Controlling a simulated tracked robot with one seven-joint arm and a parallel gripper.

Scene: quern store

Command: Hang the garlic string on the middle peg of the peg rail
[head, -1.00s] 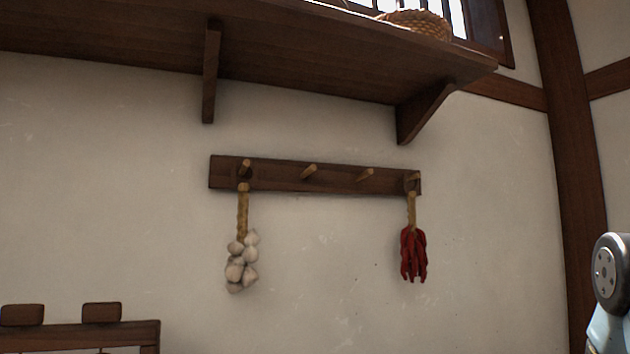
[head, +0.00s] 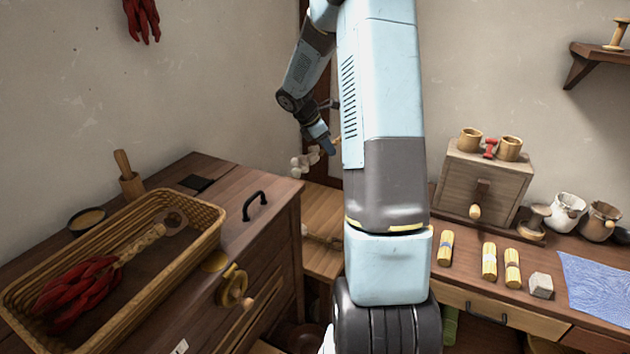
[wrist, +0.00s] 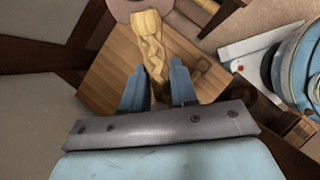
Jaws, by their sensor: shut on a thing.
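My gripper (head: 326,143) is small and partly hidden behind my own arm in the head view. Pale garlic bulbs (head: 303,163) hang beside and below it. In the wrist view my gripper (wrist: 158,74) is shut on the braided straw stem of the garlic string (wrist: 150,42), which runs between the two blue fingers and on past them. The bulbs' far end is unclear there. The peg rail and its middle peg are out of view now. The lower end of a hanging red chilli string (head: 141,18) shows at the top left.
A wicker basket (head: 205,222) holding another chilli string stands on the dark chest (head: 262,222). A low wooden surface (head: 320,205) bears something braided. At right, a bench holds a drawer box (head: 483,180), yellow bundles, jars and a blue cloth (head: 597,283).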

